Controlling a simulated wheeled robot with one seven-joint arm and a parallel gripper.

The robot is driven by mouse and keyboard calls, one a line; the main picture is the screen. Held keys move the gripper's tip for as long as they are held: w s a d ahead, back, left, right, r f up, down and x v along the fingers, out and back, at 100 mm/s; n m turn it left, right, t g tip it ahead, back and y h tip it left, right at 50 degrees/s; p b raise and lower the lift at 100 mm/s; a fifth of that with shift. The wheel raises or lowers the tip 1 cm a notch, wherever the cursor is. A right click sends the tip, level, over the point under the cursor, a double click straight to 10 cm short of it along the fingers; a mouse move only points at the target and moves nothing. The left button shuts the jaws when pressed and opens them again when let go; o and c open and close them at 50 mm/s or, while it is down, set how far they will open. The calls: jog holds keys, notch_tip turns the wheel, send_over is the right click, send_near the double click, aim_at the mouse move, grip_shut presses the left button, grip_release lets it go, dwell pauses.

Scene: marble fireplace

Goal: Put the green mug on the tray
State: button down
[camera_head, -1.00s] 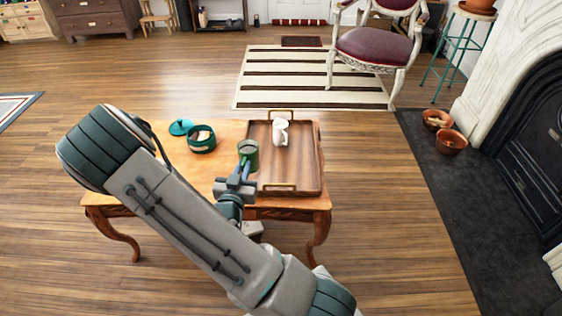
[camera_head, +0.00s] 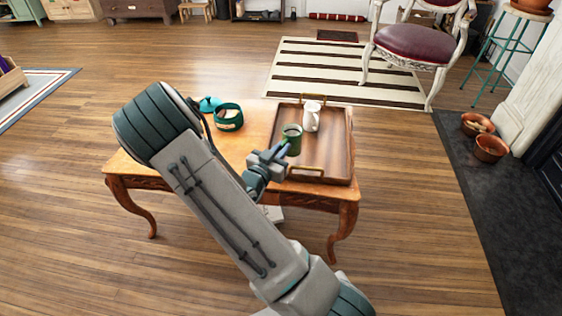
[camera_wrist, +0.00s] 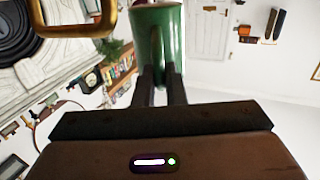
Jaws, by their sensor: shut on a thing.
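The green mug (camera_head: 291,138) is held upright in my gripper (camera_head: 283,150), whose fingers are shut on it. In the wrist view the green mug (camera_wrist: 159,40) sits between the two fingertips (camera_wrist: 160,82). The mug appears over the left part of the wooden tray (camera_head: 338,150) in the head view; I cannot tell its height above the tray. The tray has gold handles and lies on the right side of the small wooden table (camera_head: 228,160). A tray handle also shows in the wrist view (camera_wrist: 75,30).
A white mug (camera_head: 312,115) stands on the tray's far part, right of the green mug. A teal pot (camera_head: 229,118) and its lid (camera_head: 209,104) are on the table to the left. The tray's near right area is clear.

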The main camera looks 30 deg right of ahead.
jog(key=shift+w+d+f+b, duration=0.1)
jog(key=shift+w+f+b, duration=0.25)
jog(key=shift+f, duration=0.5)
jog(key=shift+w+d+f+b, duration=0.1)
jog(key=shift+w+f+b, duration=0.25)
jog(key=shift+f, duration=0.55)
jog(key=shift+w+d+f+b, duration=0.1)
jog(key=shift+w+f+b, duration=0.25)
jog(key=shift+f, duration=0.5)
jog(key=shift+f, duration=0.1)
jog(key=shift+f, duration=0.15)
jog(key=c, duration=1.5)
grip_release()
